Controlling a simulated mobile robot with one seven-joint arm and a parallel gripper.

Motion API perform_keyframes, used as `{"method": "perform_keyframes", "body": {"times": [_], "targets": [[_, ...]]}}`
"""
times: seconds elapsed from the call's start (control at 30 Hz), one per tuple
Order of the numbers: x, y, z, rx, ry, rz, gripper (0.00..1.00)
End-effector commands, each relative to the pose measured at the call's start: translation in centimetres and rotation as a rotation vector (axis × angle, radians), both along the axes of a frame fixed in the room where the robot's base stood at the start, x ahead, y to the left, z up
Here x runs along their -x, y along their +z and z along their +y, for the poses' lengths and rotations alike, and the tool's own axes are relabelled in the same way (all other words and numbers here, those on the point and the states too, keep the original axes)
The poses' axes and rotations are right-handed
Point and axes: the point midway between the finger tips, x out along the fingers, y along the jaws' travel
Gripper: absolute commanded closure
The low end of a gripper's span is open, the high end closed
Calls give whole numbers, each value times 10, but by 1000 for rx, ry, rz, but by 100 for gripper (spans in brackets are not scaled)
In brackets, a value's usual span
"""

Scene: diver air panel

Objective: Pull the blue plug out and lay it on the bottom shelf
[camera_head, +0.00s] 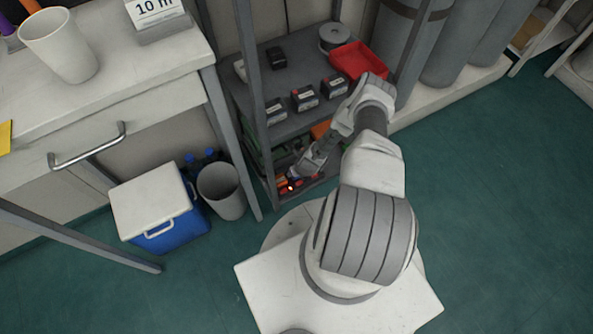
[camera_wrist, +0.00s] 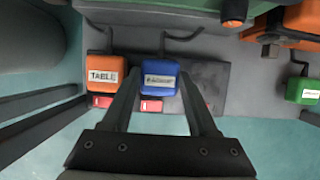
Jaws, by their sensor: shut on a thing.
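The blue plug (camera_wrist: 158,77) has a white label, too small to read, and sits over a grey strip (camera_wrist: 212,85) in the wrist view. My gripper (camera_wrist: 158,80) is shut on the blue plug, one finger at each side. I cannot tell how far the plug is seated. The bottom shelf (camera_head: 322,190) is mostly hidden by my arm.
An orange plug labelled TABLE (camera_wrist: 103,74) stands close left of the blue one. Red switches (camera_wrist: 151,106) lie along the strip. A green plug (camera_wrist: 303,90) is at right. The rack's upright (camera_head: 255,100), a bin (camera_head: 221,190) and a cooler (camera_head: 160,205) stand left of my arm.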

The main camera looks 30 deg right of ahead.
Motion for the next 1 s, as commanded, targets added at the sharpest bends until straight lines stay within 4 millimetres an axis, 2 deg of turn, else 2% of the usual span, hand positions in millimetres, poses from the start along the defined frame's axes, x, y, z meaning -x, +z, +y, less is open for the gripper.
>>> {"method": "perform_keyframes", "body": {"times": [0.03,0.2,1.0], "targets": [[0,0,0,0,0,0,70],[0,0,0,1,0,-1,100],[-1,13,0,1,-1,-1,100]]}}
